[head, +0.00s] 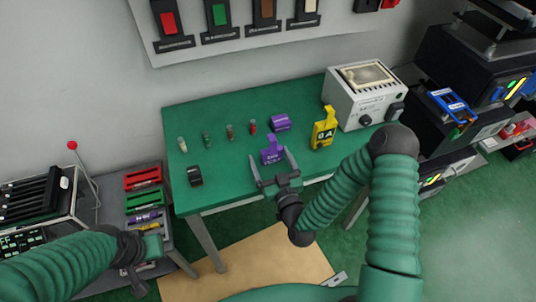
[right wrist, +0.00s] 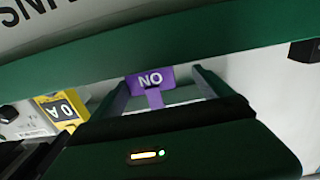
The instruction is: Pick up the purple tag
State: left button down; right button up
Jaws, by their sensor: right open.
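The purple tag (head: 272,152) stands near the front edge of the green table, with small lettering on its face. My right gripper (head: 271,165) is open, its two fingers reaching to either side of the tag. In the right wrist view, a purple piece marked "NO" (right wrist: 150,78) shows between the two finger ends, with a narrow purple stem below it. Whether the fingers touch it cannot be told. My left gripper (head: 138,262) is low at the left, beside the grey cart; its jaws are not clear.
The green table (head: 225,180) also holds a purple block (head: 280,122), a yellow tag (head: 323,128), several small vials, a black item (head: 195,176) and a white device (head: 362,97). A cart with coloured trays (head: 143,179) stands at left. Dark equipment stands at right.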

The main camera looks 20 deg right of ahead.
jog(key=w, duration=0.1)
jog(key=w+d, duration=0.1)
jog(key=w, duration=0.3)
jog(key=shift+w+d+f+p, duration=0.15)
jog(key=shift+w+d+p, duration=0.15)
jog(key=shift+d, duration=0.1)
jog(key=shift+s+a, duration=0.1)
jog(key=shift+a, duration=0.3)
jog(key=shift+c, duration=0.3)
jog(key=shift+a, duration=0.15)
jog(key=shift+c, duration=1.1)
jog(key=c, duration=0.5)
jog(key=shift+d, duration=0.35)
jog(key=c, duration=0.7)
jog(key=shift+o, duration=0.2)
jog(key=shift+a, duration=0.1)
